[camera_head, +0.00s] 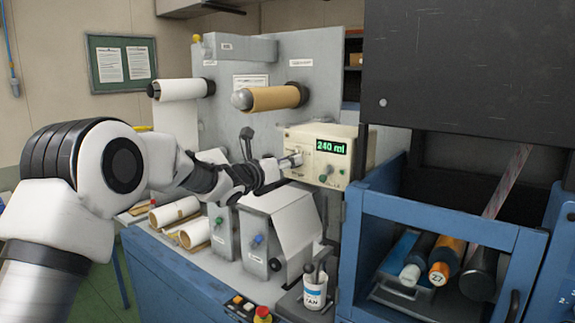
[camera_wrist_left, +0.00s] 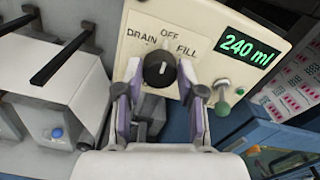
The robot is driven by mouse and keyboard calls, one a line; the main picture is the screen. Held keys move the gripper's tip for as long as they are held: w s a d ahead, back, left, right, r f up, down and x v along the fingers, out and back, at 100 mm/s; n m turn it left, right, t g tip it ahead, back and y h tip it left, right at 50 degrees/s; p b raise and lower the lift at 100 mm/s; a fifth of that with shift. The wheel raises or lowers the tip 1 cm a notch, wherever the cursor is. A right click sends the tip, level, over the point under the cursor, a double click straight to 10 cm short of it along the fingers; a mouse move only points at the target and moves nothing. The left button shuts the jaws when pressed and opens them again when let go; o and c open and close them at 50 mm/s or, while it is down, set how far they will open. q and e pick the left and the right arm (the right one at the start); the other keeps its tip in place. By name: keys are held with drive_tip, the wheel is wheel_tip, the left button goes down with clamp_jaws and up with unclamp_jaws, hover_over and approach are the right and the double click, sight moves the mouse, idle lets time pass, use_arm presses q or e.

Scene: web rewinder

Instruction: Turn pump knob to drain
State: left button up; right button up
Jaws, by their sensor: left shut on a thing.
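The pump box (camera_head: 335,140) is cream-coloured with a green display reading 240 ml; it also shows in the left wrist view (camera_wrist_left: 212,22). Its black round pump knob (camera_wrist_left: 159,68) sits under a label plate with DRAIN at left, OFF at top and FILL at right. A small white mark shows on the knob, but its exact direction is hard to tell. My left gripper (camera_head: 292,160) reaches the box front. In the left wrist view its fingers (camera_wrist_left: 160,75) are closed on the knob, one on each side. My right gripper is not in view.
A green button (camera_wrist_left: 222,107) and a metal toggle sit right of the knob. A blue frame (camera_head: 440,225) with rolls stands at the right.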

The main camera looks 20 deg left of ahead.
use_arm(q)
drive_tip(key=shift+a+n+b, duration=0.1)
drive_tip(key=shift+n+b, duration=0.75)
drive_tip(key=shift+n, duration=3.25)
drive_tip(key=o, duration=1.1)
drive_tip(key=shift+o, duration=0.2)
drive_tip(key=v, duration=1.2)
drive_tip(key=shift+w, duration=0.1)
